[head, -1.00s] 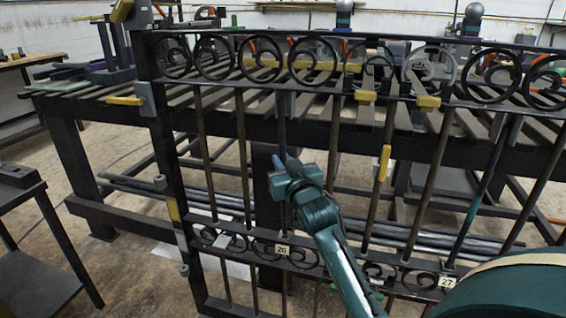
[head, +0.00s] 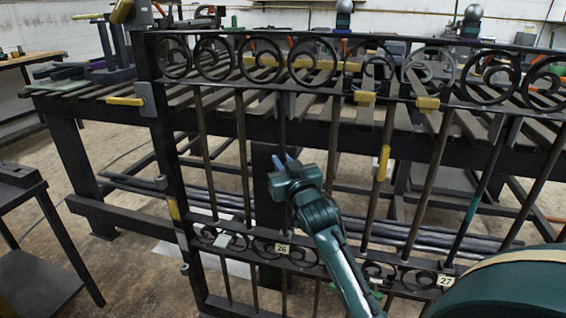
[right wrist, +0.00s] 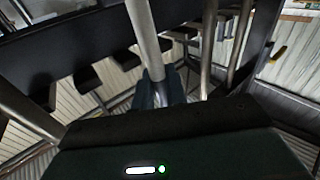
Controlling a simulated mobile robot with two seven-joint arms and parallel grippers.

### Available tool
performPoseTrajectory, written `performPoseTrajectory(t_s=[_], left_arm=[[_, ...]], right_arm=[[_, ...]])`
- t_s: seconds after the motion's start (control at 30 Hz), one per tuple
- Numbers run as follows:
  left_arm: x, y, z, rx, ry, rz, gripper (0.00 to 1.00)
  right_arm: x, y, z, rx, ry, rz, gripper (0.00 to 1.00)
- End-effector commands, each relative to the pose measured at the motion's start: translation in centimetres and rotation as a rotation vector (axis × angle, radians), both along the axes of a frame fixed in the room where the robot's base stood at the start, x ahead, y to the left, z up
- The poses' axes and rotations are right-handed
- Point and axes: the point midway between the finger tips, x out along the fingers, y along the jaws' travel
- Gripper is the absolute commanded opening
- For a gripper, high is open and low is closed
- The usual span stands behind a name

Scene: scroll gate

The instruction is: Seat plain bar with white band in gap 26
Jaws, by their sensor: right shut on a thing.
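My right gripper (head: 285,163) is shut on an upright bar (head: 282,125) in the gate, above the plate marked 26 (head: 283,250). In the right wrist view the same pale grey bar (right wrist: 145,38) runs down between the fingers (right wrist: 160,90). I cannot make out a white band on it. The gripper and arm hide part of the bar, so I cannot tell how its lower end sits. My left gripper is not in view.
The dark gate frame (head: 165,150) has other upright bars (head: 240,150) on both sides of my gripper. A plate marked 27 (head: 445,281) is on the lower rail to the right. A slatted bench (head: 90,97) stands behind.

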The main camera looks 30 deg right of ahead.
Motion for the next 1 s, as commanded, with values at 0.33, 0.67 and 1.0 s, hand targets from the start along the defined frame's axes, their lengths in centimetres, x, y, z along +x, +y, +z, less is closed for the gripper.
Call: performPoseTrajectory(t_s=[0.33, 0.67, 1.0], left_arm=[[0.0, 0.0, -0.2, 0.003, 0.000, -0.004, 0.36], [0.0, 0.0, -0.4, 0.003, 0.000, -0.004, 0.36], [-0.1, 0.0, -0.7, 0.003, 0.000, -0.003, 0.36]], right_arm=[[0.0, 0.0, 0.0, -0.002, -0.007, 0.000, 0.00], [0.0, 0.0, -0.5, -0.002, -0.007, 0.000, 0.00], [0.0, 0.0, -1.0, -0.002, -0.007, 0.000, 0.00]])
